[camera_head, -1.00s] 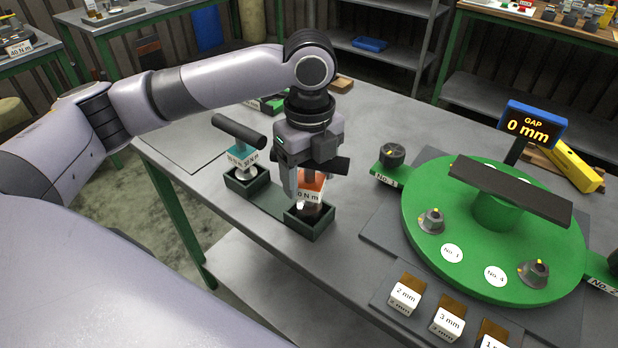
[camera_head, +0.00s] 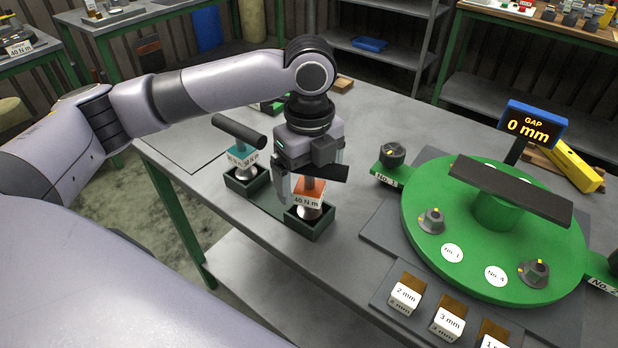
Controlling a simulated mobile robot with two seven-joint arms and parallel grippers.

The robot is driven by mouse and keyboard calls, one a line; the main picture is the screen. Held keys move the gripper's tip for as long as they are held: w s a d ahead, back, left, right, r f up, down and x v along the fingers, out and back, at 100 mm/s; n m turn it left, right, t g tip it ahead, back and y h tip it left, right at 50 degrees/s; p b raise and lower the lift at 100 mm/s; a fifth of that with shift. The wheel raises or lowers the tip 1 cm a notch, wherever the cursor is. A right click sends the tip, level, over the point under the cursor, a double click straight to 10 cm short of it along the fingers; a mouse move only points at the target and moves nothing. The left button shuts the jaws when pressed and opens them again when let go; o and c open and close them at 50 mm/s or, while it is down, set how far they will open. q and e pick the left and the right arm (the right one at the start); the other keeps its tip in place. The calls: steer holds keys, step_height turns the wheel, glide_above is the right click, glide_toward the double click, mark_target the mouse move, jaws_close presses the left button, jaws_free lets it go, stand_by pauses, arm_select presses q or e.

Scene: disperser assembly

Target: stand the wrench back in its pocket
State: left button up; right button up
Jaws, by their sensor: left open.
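The orange-collared wrench labelled 40 N.m (camera_head: 308,193) stands upright in the right pocket of the dark green two-pocket holder (camera_head: 268,207). Its pale lower end is in the pocket, and its dark T-handle shows partly behind my gripper. My left gripper (camera_head: 297,190) is open, just above and around the upper part of this wrench; whether the fingers touch it I cannot tell. A second wrench with a teal collar (camera_head: 240,156) stands in the left pocket. My right gripper is not in view.
A green round turntable (camera_head: 470,270) with a dark crossbar (camera_head: 512,190) and knobs stands to the right. Behind it is a "GAP 0 mm" display (camera_head: 531,125). Labelled spacer blocks (camera_head: 405,297) line the front. Bare table lies between holder and turntable.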

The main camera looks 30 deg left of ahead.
arm_select(q)
step_height(320, 180, up, 11)
steer(key=shift+r+p, duration=0.2)
steer(key=shift+p, duration=0.15)
stand_by(0.4)
